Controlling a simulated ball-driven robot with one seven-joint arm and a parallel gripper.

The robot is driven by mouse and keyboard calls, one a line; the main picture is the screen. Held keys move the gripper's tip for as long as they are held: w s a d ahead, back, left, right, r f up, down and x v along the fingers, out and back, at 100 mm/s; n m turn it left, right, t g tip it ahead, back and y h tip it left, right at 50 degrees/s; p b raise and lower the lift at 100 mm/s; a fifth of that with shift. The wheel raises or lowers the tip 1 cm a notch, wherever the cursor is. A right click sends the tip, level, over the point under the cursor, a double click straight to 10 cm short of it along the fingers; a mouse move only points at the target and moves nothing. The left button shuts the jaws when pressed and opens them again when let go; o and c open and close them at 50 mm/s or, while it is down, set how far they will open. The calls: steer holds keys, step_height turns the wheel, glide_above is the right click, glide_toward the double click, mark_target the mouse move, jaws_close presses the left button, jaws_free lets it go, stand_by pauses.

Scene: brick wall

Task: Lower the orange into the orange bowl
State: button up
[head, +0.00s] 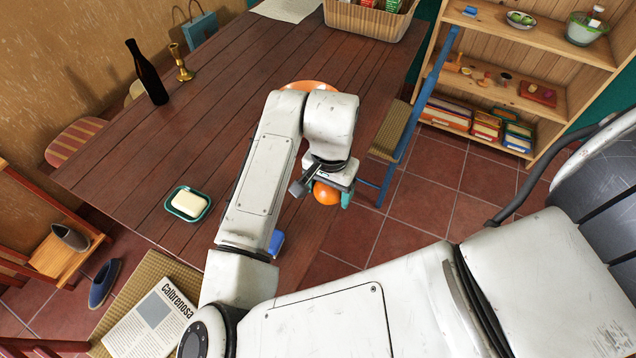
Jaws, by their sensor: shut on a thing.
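The orange (326,193) is held in my gripper (328,196), whose teal fingertips are shut around its sides. In the picture it shows over the right edge of the wooden table (145,172), with floor tiles behind it. An orange bowl (308,85) is on the table farther back. Only its upper rim shows above my arm; my wrist link hides the rest, including its inside. The gripper and orange are apart from the bowl, nearer to me.
A wicker basket (375,22) is at the back. A blue chair (405,130) stands by the right edge, with a shelf (545,100) beyond.

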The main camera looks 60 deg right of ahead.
steer(key=shift+w+d+r+p, duration=0.1)
steer(key=shift+d+r+p, duration=0.25)
steer(key=shift+r, duration=0.1)
steer(key=w+d+b, duration=0.8)
steer(key=w+d, duration=0.3)
steer(key=d, duration=0.5)
steer(key=w+d+f+b, duration=0.1)
steer(key=w+d+b, duration=0.7)
steer(key=d, duration=0.8)
steer(key=w, duration=0.3)
steer(key=shift+f, duration=0.15)
steer(key=shift+f+b, duration=1.95)
steer(key=shift+f, duration=1.35)
